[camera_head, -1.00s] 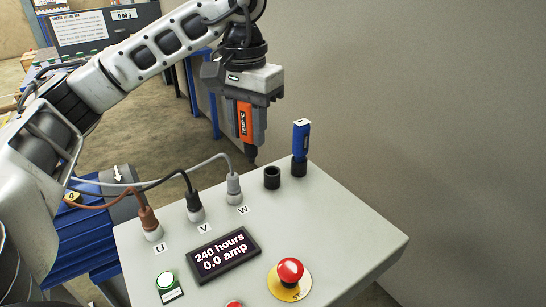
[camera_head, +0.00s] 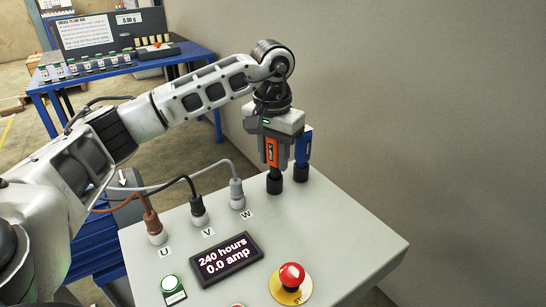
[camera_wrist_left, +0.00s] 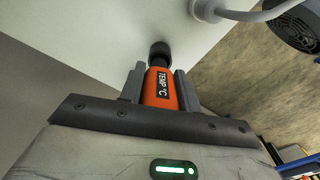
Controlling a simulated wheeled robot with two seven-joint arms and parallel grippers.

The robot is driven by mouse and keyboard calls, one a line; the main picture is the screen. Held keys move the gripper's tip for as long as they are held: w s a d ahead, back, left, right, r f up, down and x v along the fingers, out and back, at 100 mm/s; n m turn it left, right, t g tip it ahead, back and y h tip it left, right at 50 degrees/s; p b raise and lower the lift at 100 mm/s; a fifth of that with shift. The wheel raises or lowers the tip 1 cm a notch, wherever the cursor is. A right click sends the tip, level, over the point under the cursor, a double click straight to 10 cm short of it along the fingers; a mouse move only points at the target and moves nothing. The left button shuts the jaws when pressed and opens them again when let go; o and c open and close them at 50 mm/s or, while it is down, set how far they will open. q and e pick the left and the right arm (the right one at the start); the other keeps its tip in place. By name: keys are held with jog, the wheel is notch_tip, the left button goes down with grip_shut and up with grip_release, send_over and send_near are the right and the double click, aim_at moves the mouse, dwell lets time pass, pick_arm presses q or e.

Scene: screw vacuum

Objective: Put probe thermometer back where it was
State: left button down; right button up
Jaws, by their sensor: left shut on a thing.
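The orange probe thermometer (camera_head: 272,151), marked TEMP °C, is upright between the fingers of my left gripper (camera_head: 274,164), which is shut on it. In the left wrist view the thermometer (camera_wrist_left: 160,88) sits between both fingers of the gripper (camera_wrist_left: 160,72). Its lower end meets the left black holder (camera_head: 274,185) on the grey console. The holder also shows in the left wrist view (camera_wrist_left: 160,49). I cannot tell how deep the probe sits, as its tip is hidden. My right gripper is not in view.
A blue device (camera_head: 303,146) stands in the right black holder (camera_head: 300,172), close beside my left gripper. The console (camera_head: 330,235) carries three cable plugs, a display (camera_head: 226,258) and a red button (camera_head: 291,275). A wall (camera_head: 430,120) rises behind.

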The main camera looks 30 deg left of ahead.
pick_arm(q)
jog(key=c, duration=1)
grip_release()
jog(key=shift+s+d+f, duration=0.1)
jog(key=shift+s+f, duration=0.05)
jog(key=shift+f, duration=0.7)
jog(key=shift+r, duration=0.1)
jog(key=r, duration=1.2)
jog(key=shift+w+r, duration=0.1)
jog(key=shift+w, duration=0.15)
